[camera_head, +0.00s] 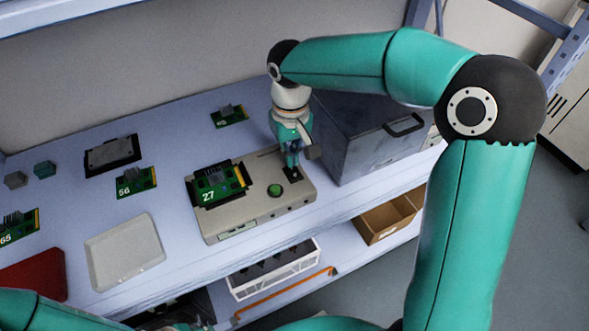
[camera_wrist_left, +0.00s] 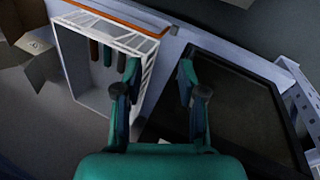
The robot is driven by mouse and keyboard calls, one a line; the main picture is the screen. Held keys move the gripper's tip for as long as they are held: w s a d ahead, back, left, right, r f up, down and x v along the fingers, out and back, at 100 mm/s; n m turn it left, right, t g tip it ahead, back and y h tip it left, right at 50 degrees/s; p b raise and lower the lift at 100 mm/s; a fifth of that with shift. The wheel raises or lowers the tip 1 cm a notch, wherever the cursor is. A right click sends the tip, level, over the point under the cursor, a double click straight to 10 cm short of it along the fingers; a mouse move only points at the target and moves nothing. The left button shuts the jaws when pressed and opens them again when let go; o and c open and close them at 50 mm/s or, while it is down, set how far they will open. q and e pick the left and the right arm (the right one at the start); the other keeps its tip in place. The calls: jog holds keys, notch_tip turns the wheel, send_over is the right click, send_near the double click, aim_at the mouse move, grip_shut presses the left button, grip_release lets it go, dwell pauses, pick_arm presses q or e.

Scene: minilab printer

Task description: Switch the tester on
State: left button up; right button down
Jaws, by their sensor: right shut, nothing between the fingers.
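The tester (camera_head: 236,222) is a flat beige box on the bench in the head view. A green board marked 27 (camera_head: 214,188) sits on its black socket at the left. A round green button or lamp (camera_head: 275,191) shows on its top. My right gripper (camera_head: 292,172) is shut and points down at a dark patch on the tester's right part, by its back right edge. The fingertips hide part of that patch, and I cannot tell if they touch it. My left gripper (camera_wrist_left: 157,95) is open and empty in the left wrist view, over the lower shelf area.
A grey metal box with a handle (camera_head: 365,135) stands right of the tester, close to my right gripper. Boards marked 56 (camera_head: 137,183) and 65 (camera_head: 18,227), a white tray (camera_head: 124,252) and a red tray (camera_head: 36,277) lie left. A white rack (camera_head: 275,270) is below.

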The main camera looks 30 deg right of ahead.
jog(key=shift+f+b, duration=0.8)
jog(key=shift+f, duration=0.3)
dwell(0.3)
jog(key=shift+r, duration=0.1)
notch_tip(320, 180, up, 7)
jog(key=p, duration=0.6)
dwell(0.7)
